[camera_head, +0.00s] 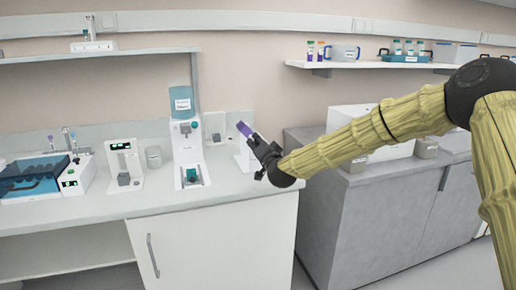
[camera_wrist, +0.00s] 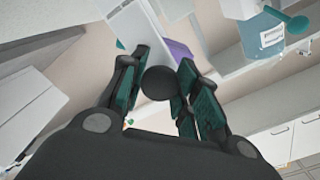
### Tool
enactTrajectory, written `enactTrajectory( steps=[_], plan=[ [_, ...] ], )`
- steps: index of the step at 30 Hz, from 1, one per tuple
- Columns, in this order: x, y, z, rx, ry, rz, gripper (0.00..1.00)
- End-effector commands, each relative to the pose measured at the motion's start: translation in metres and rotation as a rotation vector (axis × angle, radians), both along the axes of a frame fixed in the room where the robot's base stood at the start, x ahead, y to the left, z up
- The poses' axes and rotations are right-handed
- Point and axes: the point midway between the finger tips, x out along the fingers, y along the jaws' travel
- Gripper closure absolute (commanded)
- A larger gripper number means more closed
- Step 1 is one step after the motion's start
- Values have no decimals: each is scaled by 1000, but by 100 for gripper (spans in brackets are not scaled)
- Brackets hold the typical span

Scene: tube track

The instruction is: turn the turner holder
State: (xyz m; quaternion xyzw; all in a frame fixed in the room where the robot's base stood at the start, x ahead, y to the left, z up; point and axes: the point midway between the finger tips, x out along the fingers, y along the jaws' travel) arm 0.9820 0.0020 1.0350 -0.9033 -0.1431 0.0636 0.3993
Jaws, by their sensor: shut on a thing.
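A white stand (camera_head: 241,157), likely the turner, is at the right end of the left counter, partly hidden by my gripper. A purple piece (camera_head: 243,129) shows just above my gripper (camera_head: 262,150); it also shows in the wrist view (camera_wrist: 179,52), beyond the fingers. In the wrist view my gripper (camera_wrist: 160,88) is shut on a dark round piece (camera_wrist: 160,83) between its fingers. I cannot tell whether this piece belongs to the turner holder. A pale panel (camera_wrist: 136,30) stands close behind it.
A white dispenser with a blue container (camera_head: 182,102) stands left of my gripper. A small white device (camera_head: 124,163), a grey canister (camera_head: 153,157) and a blue bath (camera_head: 30,178) stand further left. A shelf (camera_head: 375,65) hangs above right. A grey cabinet (camera_head: 345,215) stands right.

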Motion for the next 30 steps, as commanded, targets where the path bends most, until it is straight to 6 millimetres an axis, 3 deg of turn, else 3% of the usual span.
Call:
enactTrajectory(
  steps=[15, 30],
  plan=[
    [1, -2, -1, 181, 58, -2, 93],
    [1, -2, 0, 220, 71, -2, 93]
  ],
)
